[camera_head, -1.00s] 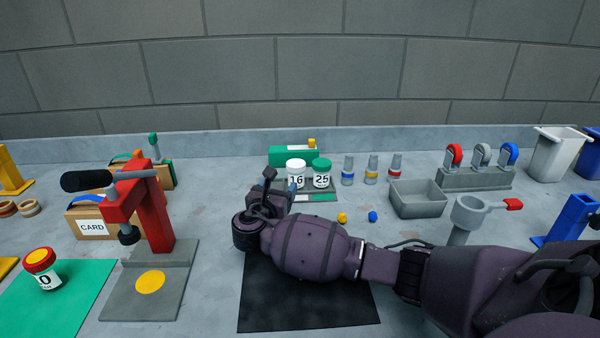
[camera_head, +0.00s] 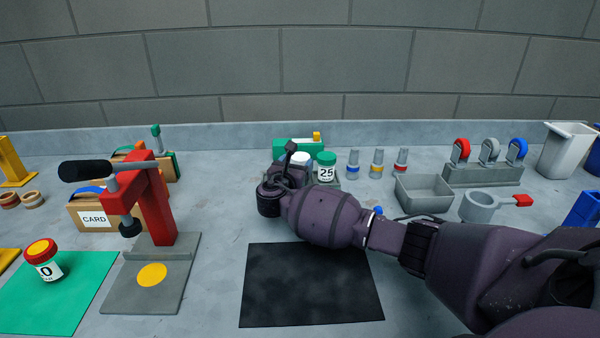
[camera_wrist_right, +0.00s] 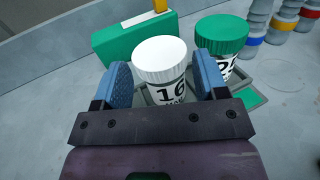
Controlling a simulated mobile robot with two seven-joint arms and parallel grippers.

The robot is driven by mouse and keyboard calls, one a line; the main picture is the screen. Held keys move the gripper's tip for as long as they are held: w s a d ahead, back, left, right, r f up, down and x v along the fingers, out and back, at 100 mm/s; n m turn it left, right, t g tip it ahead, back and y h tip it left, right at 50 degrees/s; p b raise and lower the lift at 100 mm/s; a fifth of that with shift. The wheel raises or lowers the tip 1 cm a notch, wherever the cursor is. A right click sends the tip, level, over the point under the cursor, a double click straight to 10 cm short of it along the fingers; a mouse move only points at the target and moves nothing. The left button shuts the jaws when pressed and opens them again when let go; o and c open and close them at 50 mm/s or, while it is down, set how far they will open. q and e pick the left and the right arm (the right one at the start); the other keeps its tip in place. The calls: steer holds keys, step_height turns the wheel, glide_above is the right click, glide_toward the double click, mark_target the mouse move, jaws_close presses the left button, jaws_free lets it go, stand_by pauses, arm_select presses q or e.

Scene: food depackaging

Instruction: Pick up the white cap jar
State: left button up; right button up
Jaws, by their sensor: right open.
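The white cap jar (camera_wrist_right: 163,67), labelled 16, stands upright in a grey tray (camera_wrist_right: 192,100). In the head view only its white lid (camera_head: 299,158) shows, the rest hidden behind my right gripper. My right gripper (camera_wrist_right: 162,84) is open, with one blue finger pad on each side of the jar in the wrist view. I cannot tell whether the pads touch it. A green cap jar (camera_head: 326,168), labelled 25, stands right beside it, close to the right finger. My left gripper is not in view.
A green box (camera_wrist_right: 135,38) stands behind the jars. Several ringed bottles (camera_head: 377,163) and a grey bin (camera_head: 421,194) are to the right. A red press (camera_head: 157,207) stands to the left. The black mat (camera_head: 312,286) in front is empty.

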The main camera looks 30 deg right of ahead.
steer(key=shift+x, duration=1.2)
steer(key=c, duration=0.6)
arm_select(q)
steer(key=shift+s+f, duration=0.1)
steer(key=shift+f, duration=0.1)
